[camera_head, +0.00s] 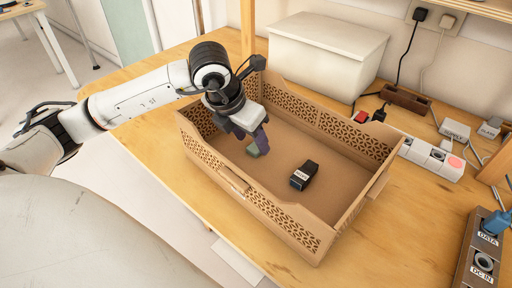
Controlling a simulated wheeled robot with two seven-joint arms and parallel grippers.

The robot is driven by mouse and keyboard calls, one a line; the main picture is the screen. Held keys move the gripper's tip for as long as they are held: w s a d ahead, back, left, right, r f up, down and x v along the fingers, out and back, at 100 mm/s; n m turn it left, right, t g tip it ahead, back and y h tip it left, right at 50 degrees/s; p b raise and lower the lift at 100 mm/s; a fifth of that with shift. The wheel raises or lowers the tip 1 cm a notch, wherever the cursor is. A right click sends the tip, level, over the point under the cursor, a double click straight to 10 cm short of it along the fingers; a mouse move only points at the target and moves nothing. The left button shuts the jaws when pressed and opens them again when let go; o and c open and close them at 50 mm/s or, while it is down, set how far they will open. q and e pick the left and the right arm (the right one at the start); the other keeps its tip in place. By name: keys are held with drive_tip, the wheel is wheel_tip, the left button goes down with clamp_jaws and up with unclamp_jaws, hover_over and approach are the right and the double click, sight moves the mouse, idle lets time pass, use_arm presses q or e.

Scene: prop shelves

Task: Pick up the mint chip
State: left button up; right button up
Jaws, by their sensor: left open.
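A small mint-green chip (253,149) sits in the left part of a tan perforated crate (292,222). My left gripper (258,143) reaches down into the crate from the left. Its fingers are open, with the chip just beneath and between the tips. I cannot tell whether the fingers touch the chip. A small black block (304,175) with a white label lies on the crate floor to the right of the chip. My right gripper is not in view.
The crate walls stand around the chip. A white lidded box (327,60) is behind the crate. A power strip (432,158), plugs and cables are at the right. A labelled panel (483,258) is at the lower right. Bare wood lies in front.

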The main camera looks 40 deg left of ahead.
use_arm(q)
drive_tip(key=shift+x, duration=1.25)
drive_tip(key=c, duration=1.1)
